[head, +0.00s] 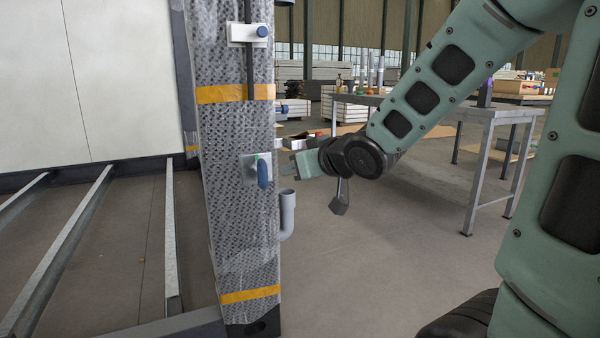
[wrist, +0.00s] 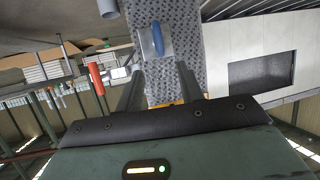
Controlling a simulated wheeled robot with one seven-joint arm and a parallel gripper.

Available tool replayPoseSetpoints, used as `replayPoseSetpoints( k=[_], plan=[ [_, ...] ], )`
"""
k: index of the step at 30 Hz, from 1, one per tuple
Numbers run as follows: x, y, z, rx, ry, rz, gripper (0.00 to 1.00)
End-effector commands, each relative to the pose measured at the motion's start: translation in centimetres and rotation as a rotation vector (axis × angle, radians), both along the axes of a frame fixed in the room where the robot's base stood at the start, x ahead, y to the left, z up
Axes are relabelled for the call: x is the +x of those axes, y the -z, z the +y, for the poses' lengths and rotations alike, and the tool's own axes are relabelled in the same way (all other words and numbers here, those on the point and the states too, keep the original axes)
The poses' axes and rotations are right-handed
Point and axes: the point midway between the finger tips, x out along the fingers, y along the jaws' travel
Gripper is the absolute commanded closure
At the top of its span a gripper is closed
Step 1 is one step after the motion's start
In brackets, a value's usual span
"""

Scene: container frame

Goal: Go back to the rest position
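My gripper (head: 289,168) is in the middle of the head view, just right of the wrapped column (head: 237,130). It points left towards a small pale plate (head: 247,172) with a blue handle (head: 263,174) on the column. In the wrist view my gripper's two fingers (wrist: 158,88) stand apart with nothing between them. The blue handle (wrist: 158,38) and its plate show beyond the fingertips, with a gap that is hard to judge. My arm reaches in from the right and is bent at the wrist.
A second plate with a blue knob (head: 262,31) is higher on the column. A grey pipe hook (head: 287,215) sticks out low on its right side. A metal table (head: 490,115) with items stands behind my arm. The floor between column and table is clear. Frame beams (head: 75,235) lie left.

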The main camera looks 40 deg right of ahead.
Motion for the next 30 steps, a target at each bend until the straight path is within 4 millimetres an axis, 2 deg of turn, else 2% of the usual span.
replayPoseSetpoints(
  k=[19, 23, 25, 28, 30],
  plan=[
    [0.0, 0.1, 0.3, 0.001, -0.005, 0.008, 0.62],
    [-0.1, 2.3, 4.5, -0.006, -0.065, 0.133, 0.62],
    [-0.9, 4.3, 8.3, -0.019, -0.125, 0.252, 0.62],
    [-3.8, 7.3, 14.3, -0.055, -0.233, 0.451, 0.62],
    [-6.6, 9.0, 17.9, -0.088, -0.314, 0.587, 0.62]
  ],
)
